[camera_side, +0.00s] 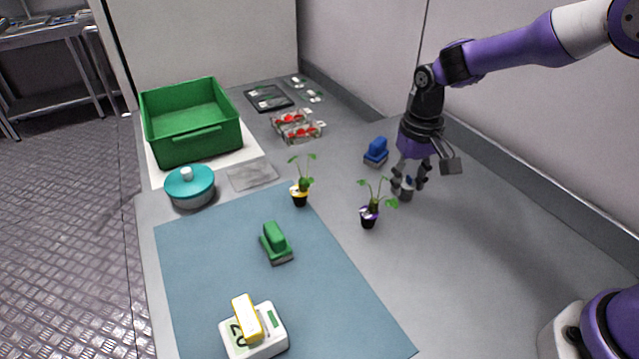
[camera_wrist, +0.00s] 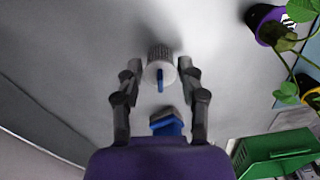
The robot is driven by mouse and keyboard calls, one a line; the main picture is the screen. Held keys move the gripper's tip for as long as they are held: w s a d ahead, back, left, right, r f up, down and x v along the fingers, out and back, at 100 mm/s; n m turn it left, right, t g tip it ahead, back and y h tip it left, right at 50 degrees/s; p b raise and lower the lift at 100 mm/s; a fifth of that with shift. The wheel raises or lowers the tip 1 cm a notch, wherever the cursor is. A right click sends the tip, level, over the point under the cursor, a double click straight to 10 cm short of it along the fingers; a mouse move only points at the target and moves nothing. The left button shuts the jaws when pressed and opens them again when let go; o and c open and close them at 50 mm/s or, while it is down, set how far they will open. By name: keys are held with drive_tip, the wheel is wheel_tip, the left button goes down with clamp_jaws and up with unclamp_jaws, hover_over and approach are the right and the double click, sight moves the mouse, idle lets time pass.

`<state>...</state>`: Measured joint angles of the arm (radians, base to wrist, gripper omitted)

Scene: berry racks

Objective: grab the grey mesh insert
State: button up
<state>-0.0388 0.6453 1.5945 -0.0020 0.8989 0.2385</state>
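The grey mesh insert (camera_wrist: 159,54) appears to be the small ribbed grey cylinder with a pale top and a blue tab in the wrist view. It stands on the grey bench, and in the side view it shows low between my fingers (camera_side: 406,191), partly hidden. My gripper (camera_wrist: 160,75) is open, with one finger on each side of the cylinder and a visible gap at both sides. In the side view my gripper (camera_side: 409,184) points down at the bench.
A blue-handled block (camera_side: 376,150) stands close behind my gripper. A plant in a purple pot (camera_side: 368,218) is close in front, left. A yellow-potted plant (camera_side: 299,196), red berry punnets (camera_side: 298,128) and green crate (camera_side: 190,148) are further left. Bench at right is clear.

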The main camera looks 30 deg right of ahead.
drive_tip(key=shift+c, duration=1.2)
drive_tip(key=shift+r, duration=0.1)
